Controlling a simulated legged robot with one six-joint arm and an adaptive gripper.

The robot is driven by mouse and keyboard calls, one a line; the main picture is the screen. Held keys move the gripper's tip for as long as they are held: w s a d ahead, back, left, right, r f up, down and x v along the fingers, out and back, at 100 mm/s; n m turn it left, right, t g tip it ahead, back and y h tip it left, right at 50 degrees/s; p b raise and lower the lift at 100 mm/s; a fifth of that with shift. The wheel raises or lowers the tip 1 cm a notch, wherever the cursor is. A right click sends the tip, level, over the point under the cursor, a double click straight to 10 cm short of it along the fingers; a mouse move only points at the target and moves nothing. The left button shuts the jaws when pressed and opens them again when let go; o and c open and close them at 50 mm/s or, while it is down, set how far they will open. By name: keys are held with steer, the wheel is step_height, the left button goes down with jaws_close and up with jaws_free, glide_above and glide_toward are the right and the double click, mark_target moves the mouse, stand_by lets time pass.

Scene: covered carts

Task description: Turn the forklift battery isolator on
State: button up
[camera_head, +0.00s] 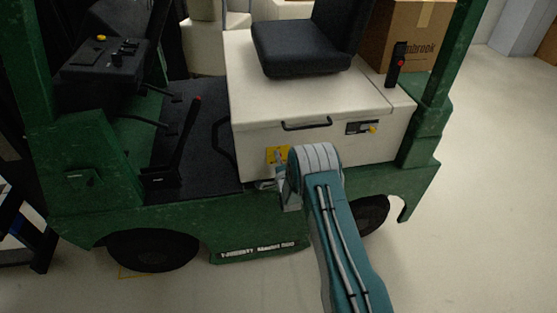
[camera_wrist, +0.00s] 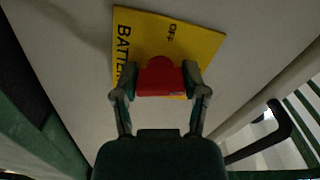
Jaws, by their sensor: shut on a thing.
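The forklift (camera_head: 250,225) is green, with a cream battery cover under a dark seat. On the side of the cover is a yellow label plate (camera_head: 277,153); it fills the upper middle of the wrist view (camera_wrist: 200,45) and reads "BATTE..." and "OFF". The red isolator handle (camera_wrist: 160,78) sits in front of the plate. My gripper (camera_wrist: 160,90) has its two fingers closed on the left and right sides of the red handle. In the head view my arm hides the handle and most of my gripper (camera_head: 270,183).
A red-tipped lever (camera_head: 186,135) stands in the footwell. A cardboard box (camera_head: 407,35) is behind the seat. Open floor (camera_head: 490,170) lies to the right.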

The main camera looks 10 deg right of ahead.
steer(key=shift+d+m, duration=0.15)
steer(key=shift+m, duration=1.45)
steer(key=shift+d+f, duration=0.1)
steer(key=shift+f, duration=0.05)
steer(key=o, duration=1.2)
steer(key=shift+c, duration=0.2)
steer(key=shift+s, duration=0.15)
steer(key=s, duration=1.1)
steer(key=shift+s, duration=0.3)
